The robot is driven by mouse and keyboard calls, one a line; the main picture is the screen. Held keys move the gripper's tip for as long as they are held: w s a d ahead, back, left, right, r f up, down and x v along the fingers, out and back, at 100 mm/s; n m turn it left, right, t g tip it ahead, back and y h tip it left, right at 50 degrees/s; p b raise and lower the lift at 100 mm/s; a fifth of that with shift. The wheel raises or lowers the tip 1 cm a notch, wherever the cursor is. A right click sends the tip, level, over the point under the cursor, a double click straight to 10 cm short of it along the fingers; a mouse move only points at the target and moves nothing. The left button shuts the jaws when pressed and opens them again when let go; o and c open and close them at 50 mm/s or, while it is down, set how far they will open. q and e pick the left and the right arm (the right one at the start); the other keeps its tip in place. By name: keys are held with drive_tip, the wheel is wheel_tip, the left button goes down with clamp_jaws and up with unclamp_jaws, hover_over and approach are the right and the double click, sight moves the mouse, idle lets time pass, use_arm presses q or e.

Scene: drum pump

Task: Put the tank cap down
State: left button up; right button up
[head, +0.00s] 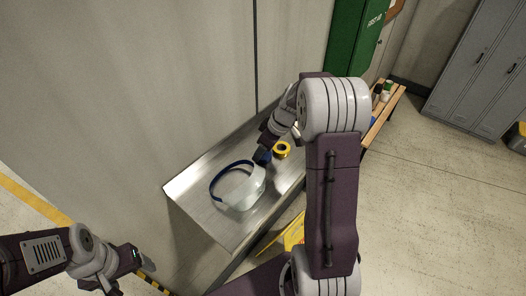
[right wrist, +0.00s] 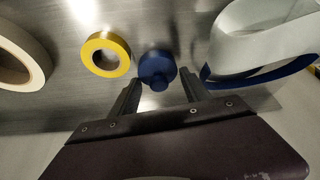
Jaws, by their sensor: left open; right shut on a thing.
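The tank cap (right wrist: 157,68) is a dark blue round piece with a small knob. It sits between the fingertips of my right gripper (right wrist: 158,88), which is shut on it. The cap is over the steel bench top; I cannot tell whether it touches the metal. In the head view the cap (head: 262,156) shows as a small blue patch by the right gripper, partly hidden by my right arm. My left gripper (head: 124,264) is open at the lower left of the head view, away from the bench, its fingers barely visible.
The steel bench (head: 190,187) stands against the wall. A yellow tape roll (right wrist: 106,54) lies left of the cap, with a pale roll (right wrist: 38,62) beyond. A clear face shield with blue band (head: 243,190) lies close by. The bench's front left is bare.

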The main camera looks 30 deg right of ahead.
drive_tip(key=shift+r, duration=0.45)
drive_tip(key=r+b, duration=0.1)
drive_tip(key=r, duration=0.1)
drive_tip(key=shift+d+r+b, duration=0.3)
drive_tip(key=shift+r+b, duration=0.05)
drive_tip(key=shift+r, duration=0.05)
drive_tip(key=s+d+r+b, duration=0.2)
drive_tip(key=s+d+r, duration=0.5)
drive_tip(key=d, duration=0.1)
drive_tip(key=shift+s+d+b, duration=0.2)
drive_tip(key=shift+b, duration=0.2)
